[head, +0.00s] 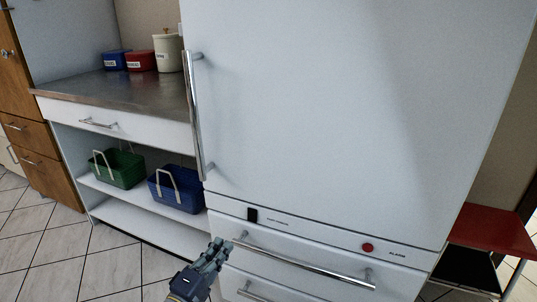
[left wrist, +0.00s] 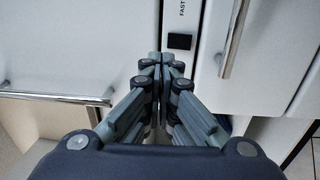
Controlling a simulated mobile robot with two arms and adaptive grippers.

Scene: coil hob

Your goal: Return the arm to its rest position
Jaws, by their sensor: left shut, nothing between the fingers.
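My left gripper (head: 214,252) shows at the bottom of the head view, in front of the lower part of a tall white fridge (head: 330,110). Its fingers are shut with nothing between them. In the left wrist view the closed fingertips (left wrist: 162,58) point towards the fridge front, just below a black switch (left wrist: 180,41). I cannot tell the exact gap between the fingertips and the fridge. My right gripper is in neither view.
The fridge has a long vertical door handle (head: 193,115) and a lower drawer handle (head: 300,262). An open-shelf counter (head: 110,92) stands left, with a green basket (head: 119,172) and blue basket (head: 177,195). A red stool (head: 490,232) stands right. Tiled floor (head: 40,250) is clear at lower left.

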